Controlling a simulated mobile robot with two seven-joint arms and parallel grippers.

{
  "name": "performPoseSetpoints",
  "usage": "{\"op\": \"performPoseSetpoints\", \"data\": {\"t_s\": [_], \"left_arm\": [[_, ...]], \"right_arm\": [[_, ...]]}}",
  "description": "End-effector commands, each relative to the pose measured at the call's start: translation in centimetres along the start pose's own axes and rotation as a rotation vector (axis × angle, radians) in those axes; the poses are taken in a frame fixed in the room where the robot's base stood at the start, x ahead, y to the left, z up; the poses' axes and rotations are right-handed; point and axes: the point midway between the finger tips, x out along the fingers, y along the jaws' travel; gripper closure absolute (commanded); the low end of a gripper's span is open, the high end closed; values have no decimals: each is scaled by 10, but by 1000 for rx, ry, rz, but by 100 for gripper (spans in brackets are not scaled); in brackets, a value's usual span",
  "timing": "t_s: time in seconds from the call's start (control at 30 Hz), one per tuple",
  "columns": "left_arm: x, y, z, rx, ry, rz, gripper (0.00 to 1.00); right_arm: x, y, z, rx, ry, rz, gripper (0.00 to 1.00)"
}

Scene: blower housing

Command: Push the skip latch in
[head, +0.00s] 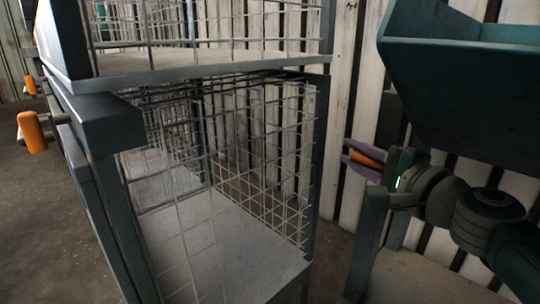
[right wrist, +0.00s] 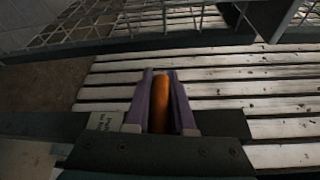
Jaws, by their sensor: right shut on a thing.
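The skip is the large teal tipping bin (head: 460,75) at the right of the head view. Below its left edge, beside a grey-green post (head: 369,235), is an orange cylindrical handle (head: 368,151), which looks like the skip latch. My right gripper (head: 350,152) has its purple fingers on either side of this handle, shut on it. In the right wrist view the orange handle (right wrist: 160,105) stands between the two fingers of the gripper (right wrist: 162,74). My left gripper is not in view.
A wire mesh cage rack (head: 215,225) fills the left and middle of the head view. Two other orange handles, a near one (head: 33,131) and a farther one (head: 29,85), stick out at its left. A white slatted wall (head: 348,100) stands behind.

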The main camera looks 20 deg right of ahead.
Motion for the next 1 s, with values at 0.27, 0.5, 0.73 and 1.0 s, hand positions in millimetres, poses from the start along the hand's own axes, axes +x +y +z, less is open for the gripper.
{"op": "performPoseSetpoints", "data": {"t_s": [0.27, 0.5, 0.73, 1.0], "left_arm": [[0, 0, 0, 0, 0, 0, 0], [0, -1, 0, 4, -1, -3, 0], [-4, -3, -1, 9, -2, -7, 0], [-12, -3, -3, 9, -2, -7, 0]], "right_arm": [[-1, 2, -2, 0, 8, 2, 56], [0, 1, -2, 0, 6, 2, 48], [-13, 1, -1, 1, 6, 3, 48], [-66, 2, -1, 0, 7, 5, 48]]}}
